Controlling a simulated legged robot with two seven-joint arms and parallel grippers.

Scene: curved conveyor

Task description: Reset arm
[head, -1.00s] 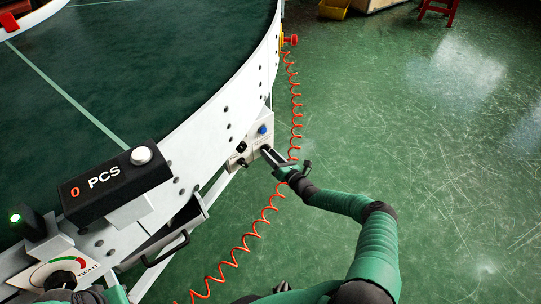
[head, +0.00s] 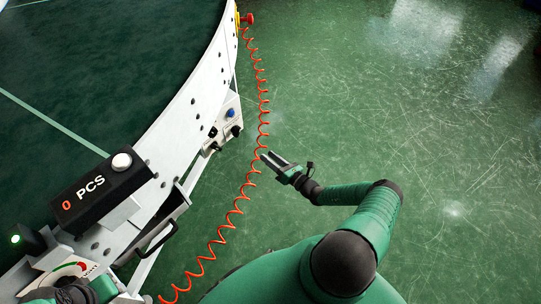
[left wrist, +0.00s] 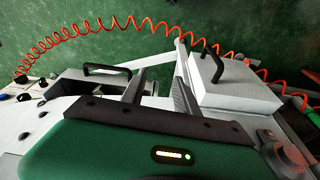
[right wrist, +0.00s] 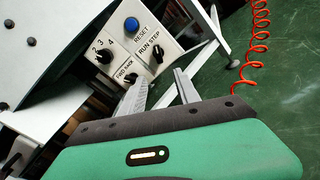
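My right gripper (head: 269,157) is over the green floor, to the right of the conveyor's control box (head: 226,122) and apart from it. Its two fingers show spread and empty in the right wrist view (right wrist: 161,92). That view also shows the box's face with a blue RESET button (right wrist: 131,25) and black knobs. My left arm (head: 75,292) shows at the bottom left of the head view, by the dial; its fingertips are hidden there. In the left wrist view, my left gripper (left wrist: 158,92) has its fingers apart with nothing between them, above the conveyor's side.
The curved conveyor (head: 170,118) fills the left side. A black PCS counter (head: 100,188) reading 0 stands on its edge. A coiled orange-red cable (head: 237,205) hangs beside it, close to my right gripper in the head view. Open floor (head: 450,130) lies to the right.

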